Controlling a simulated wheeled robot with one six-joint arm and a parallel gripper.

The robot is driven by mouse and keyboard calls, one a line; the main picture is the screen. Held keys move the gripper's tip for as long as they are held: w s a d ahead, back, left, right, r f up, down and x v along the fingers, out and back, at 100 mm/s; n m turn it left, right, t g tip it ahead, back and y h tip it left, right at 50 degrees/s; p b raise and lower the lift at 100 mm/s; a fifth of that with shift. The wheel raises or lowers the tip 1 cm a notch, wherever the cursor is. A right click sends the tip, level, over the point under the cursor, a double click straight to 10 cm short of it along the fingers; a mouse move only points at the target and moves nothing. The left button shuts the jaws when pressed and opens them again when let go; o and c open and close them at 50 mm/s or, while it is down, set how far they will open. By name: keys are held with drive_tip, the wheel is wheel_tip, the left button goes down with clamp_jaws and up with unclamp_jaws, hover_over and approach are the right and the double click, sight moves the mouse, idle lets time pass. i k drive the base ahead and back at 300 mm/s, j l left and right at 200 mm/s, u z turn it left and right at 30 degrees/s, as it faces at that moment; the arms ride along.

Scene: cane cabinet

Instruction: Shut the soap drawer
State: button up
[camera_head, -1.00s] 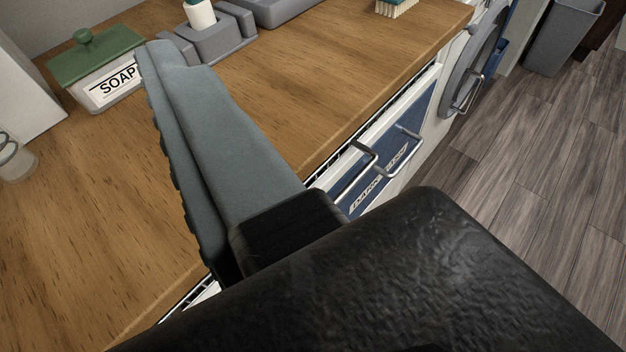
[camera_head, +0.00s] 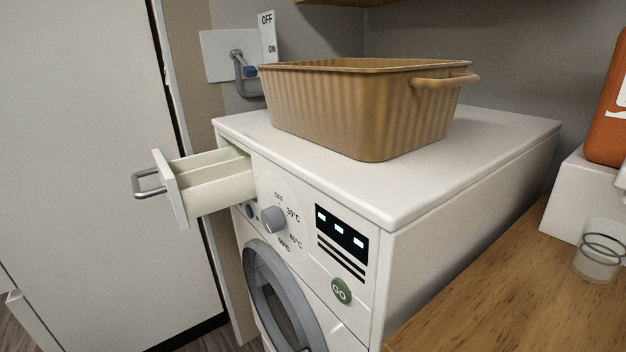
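The soap drawer (camera_head: 212,184) is pulled out from the upper left of the white washing machine's front (camera_head: 415,275). It is a white, open-topped drawer with a divider inside. Its front panel (camera_head: 170,188) faces left and carries a grey bar handle (camera_head: 147,184). A clear gap separates that panel from the machine's face. My gripper is outside the present view, so its distance from the drawer and its opening cannot be seen.
A tan basket (camera_head: 365,110) stands on the machine's top. A tall white door panel (camera_head: 85,150) is close at left. A wooden counter (camera_head: 500,295) with a glass jar (camera_head: 598,255) is at right.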

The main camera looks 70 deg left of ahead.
sight(206, 175)
drive_tip(key=u, duration=2.6)
